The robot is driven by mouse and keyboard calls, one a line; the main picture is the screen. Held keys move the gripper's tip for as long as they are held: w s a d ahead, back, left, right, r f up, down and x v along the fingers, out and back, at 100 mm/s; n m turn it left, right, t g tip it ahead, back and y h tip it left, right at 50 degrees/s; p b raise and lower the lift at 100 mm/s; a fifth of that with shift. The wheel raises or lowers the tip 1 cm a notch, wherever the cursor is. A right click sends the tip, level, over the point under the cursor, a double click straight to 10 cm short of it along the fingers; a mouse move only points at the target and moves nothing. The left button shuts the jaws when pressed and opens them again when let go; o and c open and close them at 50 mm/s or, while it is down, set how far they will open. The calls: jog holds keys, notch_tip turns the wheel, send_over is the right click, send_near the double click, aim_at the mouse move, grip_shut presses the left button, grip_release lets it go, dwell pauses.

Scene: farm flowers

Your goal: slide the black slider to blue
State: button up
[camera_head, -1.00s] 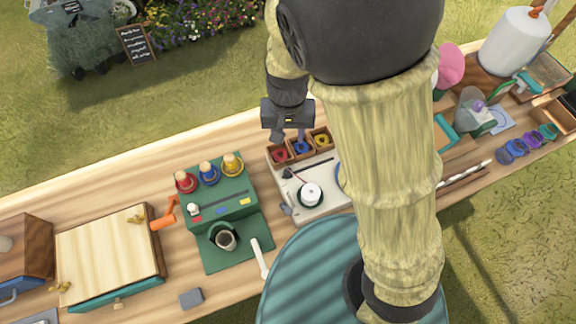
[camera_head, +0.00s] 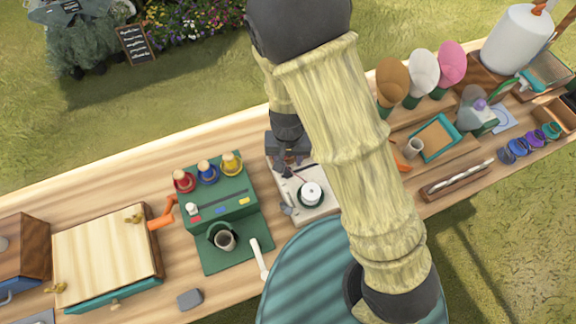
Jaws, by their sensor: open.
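A pale board (camera_head: 322,178) with a round white dial (camera_head: 311,194) lies near the middle of the bench. My gripper (camera_head: 288,172) is open and low over the back left part of this board. It covers the slot and most of the black slider, so I cannot tell whether the fingers touch the slider. The small boxes with red, blue and yellow contents behind the board are now hidden by my gripper and arm.
A green machine (camera_head: 222,190) with red, blue and yellow knobs stands close to the left. A wooden box (camera_head: 108,250) is farther left. A sand tray (camera_head: 435,138) and several flower-like paddles stand to the right. A teal round top (camera_head: 300,280) is in front.

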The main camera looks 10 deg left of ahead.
aim_at(288, 169)
jog(key=shift+f, duration=2.4)
grip_shut()
